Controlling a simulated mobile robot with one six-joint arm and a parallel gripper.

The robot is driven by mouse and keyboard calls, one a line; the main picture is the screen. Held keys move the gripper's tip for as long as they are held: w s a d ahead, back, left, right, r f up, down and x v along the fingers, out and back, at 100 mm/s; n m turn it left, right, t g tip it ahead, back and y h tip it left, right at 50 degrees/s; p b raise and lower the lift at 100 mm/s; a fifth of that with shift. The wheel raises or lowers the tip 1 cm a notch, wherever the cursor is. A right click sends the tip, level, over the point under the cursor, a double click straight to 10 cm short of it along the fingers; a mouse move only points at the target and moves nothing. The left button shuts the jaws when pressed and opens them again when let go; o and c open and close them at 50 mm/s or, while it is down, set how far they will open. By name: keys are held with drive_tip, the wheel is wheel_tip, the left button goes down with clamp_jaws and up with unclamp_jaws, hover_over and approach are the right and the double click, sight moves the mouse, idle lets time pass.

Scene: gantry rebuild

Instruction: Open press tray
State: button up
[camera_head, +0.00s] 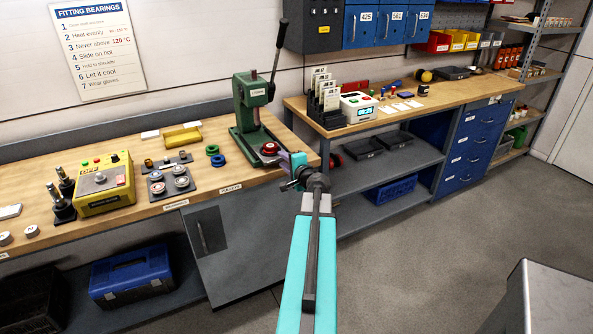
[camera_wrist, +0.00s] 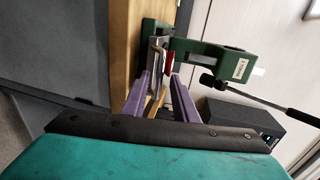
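The green press (camera_head: 250,120) stands on the wooden bench near its right end, with its lever raised. It also shows in the wrist view (camera_wrist: 215,58), turned on its side. A red round piece (camera_head: 270,148) sits low at the press's front, and red also shows beyond my fingers in the wrist view (camera_wrist: 168,57). No tray of the press can be clearly made out. My gripper (camera_head: 288,160) is just in front of the press base. In the wrist view its purple fingers (camera_wrist: 165,78) are apart, with a tan piece (camera_wrist: 155,101) visible between them; contact cannot be told.
A yellow heater box (camera_head: 104,187), dark plates with bearings (camera_head: 170,180) and blue and green rings stand left of the press. A second bench (camera_head: 440,100) with a small display unit (camera_head: 357,106) is to the right.

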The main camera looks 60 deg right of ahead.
drive_tip(key=v, duration=0.8)
drive_tip(key=p, duration=0.1)
drive_tip(key=s+p, duration=0.1)
drive_tip(key=p, duration=0.1)
drive_tip(key=shift+a+r, duration=0.25)
drive_tip(key=shift+a, duration=0.1)
drive_tip(key=p, duration=0.1)
drive_tip(key=s+p, duration=0.1)
drive_tip(key=p, duration=0.1)
drive_tip(key=shift+s+a+r, duration=0.1)
drive_tip(key=shift+a+r, duration=0.05)
drive_tip(key=shift+a, duration=0.15)
drive_tip(key=p+v, duration=0.2)
drive_tip(key=p, duration=0.5)
drive_tip(key=shift+s+a+p, duration=0.15)
drive_tip(key=shift+s+p, duration=0.05)
drive_tip(key=shift+p, duration=0.6)
idle(0.4)
